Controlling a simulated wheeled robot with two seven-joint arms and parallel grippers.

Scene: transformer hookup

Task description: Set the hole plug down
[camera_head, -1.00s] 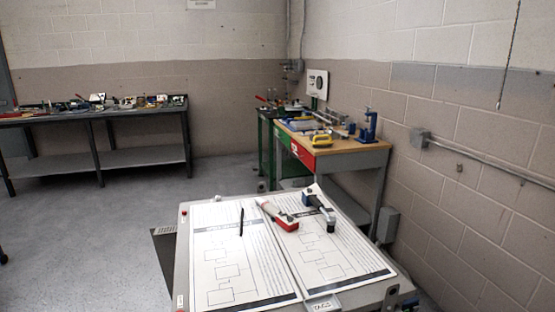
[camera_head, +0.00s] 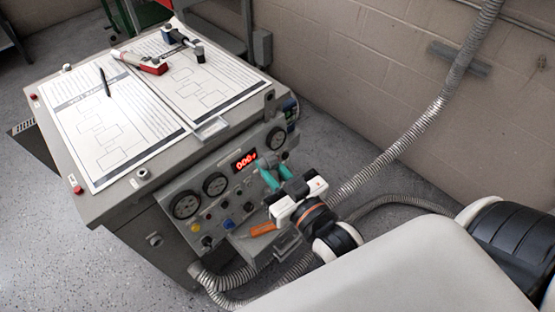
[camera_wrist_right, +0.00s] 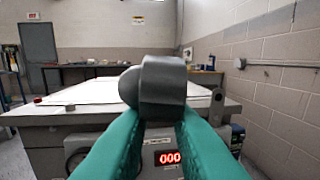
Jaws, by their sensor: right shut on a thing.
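My right gripper (camera_head: 275,172), with teal fingers, is in front of the grey cabinet's meter panel (camera_head: 228,190) in the camera_head view. In the right wrist view the gripper (camera_wrist_right: 160,118) is shut on the hole plug (camera_wrist_right: 165,88). The plug is a dark grey, rounded metal piece with a wider collar, held at the fingertips. The cabinet's top (camera_wrist_right: 75,108) lies behind it, and the plug looks clear of it. In the camera_head view the plug is too small to make out surely. My left gripper is not in view.
The cabinet top holds paper sheets (camera_head: 110,130), a black pen (camera_head: 104,82), a red-and-white tool (camera_head: 140,62) and a blue-and-black tool (camera_head: 183,38). An orange handle (camera_head: 263,229) shows low at the panel. Flexible conduits (camera_head: 415,135) run beside the wall.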

